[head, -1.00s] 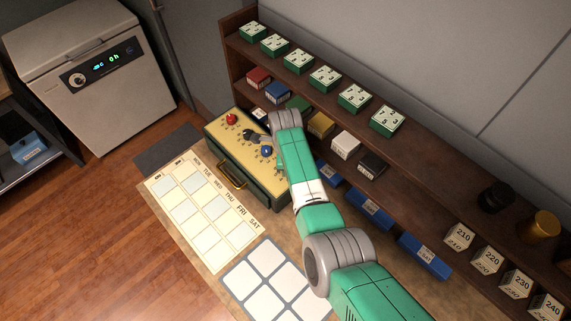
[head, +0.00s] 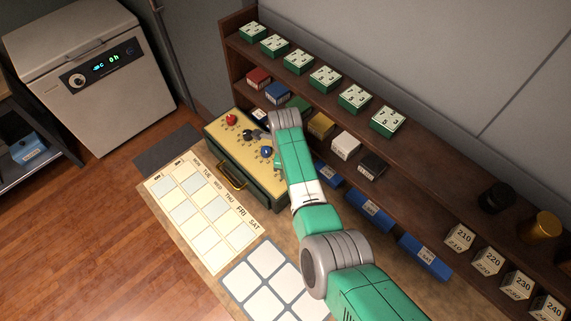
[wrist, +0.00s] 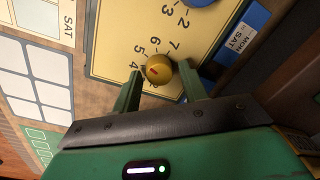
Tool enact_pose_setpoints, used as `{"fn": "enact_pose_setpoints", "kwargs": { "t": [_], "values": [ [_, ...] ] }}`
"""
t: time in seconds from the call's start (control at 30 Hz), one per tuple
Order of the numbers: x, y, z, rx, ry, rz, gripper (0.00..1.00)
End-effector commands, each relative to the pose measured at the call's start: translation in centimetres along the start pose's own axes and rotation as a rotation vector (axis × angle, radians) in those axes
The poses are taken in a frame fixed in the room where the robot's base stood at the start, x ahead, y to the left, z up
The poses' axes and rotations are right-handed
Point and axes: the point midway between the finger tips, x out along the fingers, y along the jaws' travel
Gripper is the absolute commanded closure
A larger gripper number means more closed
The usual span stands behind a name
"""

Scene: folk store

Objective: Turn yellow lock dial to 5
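The yellow lock dial (wrist: 160,69) is a round knob with a red mark on its face, on the cream panel (wrist: 115,40) of the lock box. Printed numbers 4, 5, 6 and 7 run around its left and upper sides in the wrist view. The red mark lies left of the knob's centre; I cannot tell which number it points to. My gripper (wrist: 160,76) is open, one finger on either side of the dial, with small gaps seen. In the head view my arm hides the yellow dial; the lock box (head: 222,150) sits below the shelf.
Red (head: 231,119), black (head: 249,134) and blue (head: 266,151) dials sit in a row on the same panel. A shelf (head: 420,156) with boxes stands close behind. A calendar sheet (head: 205,235) lies in front of the lock box.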

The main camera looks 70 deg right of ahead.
Motion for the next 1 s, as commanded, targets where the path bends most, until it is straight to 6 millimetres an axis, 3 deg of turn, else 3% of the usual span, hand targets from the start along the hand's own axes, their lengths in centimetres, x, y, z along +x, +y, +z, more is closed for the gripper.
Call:
{"fn": "enact_pose_setpoints", "kwargs": {
  "t": [0.33, 0.7, 1.0],
  "values": [
    [-0.3, 0.1, 0.0, -0.001, 0.0, 0.0, 0.49],
    [-6.8, 0.0, 0.0, 0.0, -0.001, 0.0, 0.49],
    [-7.7, 0.1, 0.0, 0.0, 0.0, 0.001, 0.49]
  ]
}}
